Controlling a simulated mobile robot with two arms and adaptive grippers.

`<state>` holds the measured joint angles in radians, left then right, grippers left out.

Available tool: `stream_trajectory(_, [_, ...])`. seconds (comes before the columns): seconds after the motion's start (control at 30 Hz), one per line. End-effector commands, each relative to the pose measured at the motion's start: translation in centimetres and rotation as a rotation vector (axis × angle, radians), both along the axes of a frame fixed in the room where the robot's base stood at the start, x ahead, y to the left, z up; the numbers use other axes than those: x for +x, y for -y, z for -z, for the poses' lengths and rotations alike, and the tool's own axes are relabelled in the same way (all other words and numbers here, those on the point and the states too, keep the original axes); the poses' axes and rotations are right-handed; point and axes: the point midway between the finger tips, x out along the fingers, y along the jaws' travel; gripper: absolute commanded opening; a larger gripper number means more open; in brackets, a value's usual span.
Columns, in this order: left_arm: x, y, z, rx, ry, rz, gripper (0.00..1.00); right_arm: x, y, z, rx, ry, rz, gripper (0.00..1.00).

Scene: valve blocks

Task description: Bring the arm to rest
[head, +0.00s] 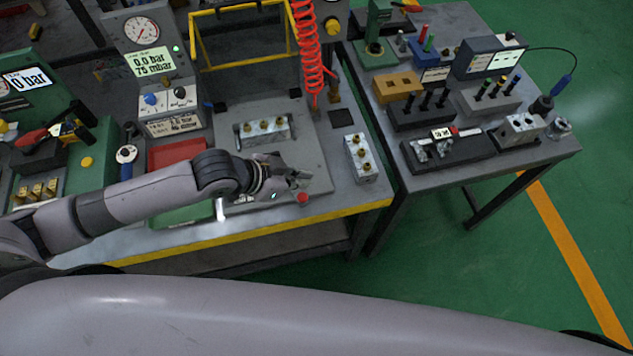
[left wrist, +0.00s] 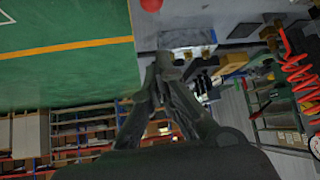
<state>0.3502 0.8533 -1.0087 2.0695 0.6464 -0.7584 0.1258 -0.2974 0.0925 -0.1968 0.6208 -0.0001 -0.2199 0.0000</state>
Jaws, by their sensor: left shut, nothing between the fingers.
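My left arm reaches in from the left in the head view, over the front of the workbench (head: 330,185). My left gripper (head: 305,180) is shut and empty above the bench's front part, near a red button (head: 302,198). In the left wrist view the gripper's fingers (left wrist: 160,62) are together with nothing between them. A valve block (head: 264,130) with brass fittings sits in the bench fixture behind the gripper. Another valve block (head: 361,158) stands to the right, apart from the gripper. My right gripper is in neither view.
A red tray (head: 178,153) and a gauge panel (head: 152,62) stand behind my left arm. A red coiled hose (head: 307,45) hangs above the bench. A second table (head: 545,150) with tools and blocks stands at the right. Green floor (head: 470,280) is clear at front right.

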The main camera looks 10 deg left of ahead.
Motion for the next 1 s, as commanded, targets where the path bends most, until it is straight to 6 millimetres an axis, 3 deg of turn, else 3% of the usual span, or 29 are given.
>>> stream_trajectory(0.2, [-0.6,-1.0,-1.4,-0.002,0.001,0.001,0.0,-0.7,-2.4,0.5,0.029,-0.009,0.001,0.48])
stream_trajectory(0.43, [-0.8,-1.0,-1.5,-0.004,0.0,0.001,0.0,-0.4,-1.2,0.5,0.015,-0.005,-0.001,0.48])
stream_trajectory(0.73, [-3.6,2.9,-2.9,-0.024,0.001,-0.092,0.0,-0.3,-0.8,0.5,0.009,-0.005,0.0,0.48])
stream_trajectory(0.87, [-4.9,0.6,-2.8,0.015,-0.047,-0.263,0.0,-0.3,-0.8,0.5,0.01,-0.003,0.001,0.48])
stream_trajectory(1.0, [-7.0,-3.2,-1.7,0.079,-0.13,-0.434,0.0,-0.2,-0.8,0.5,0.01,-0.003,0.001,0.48])
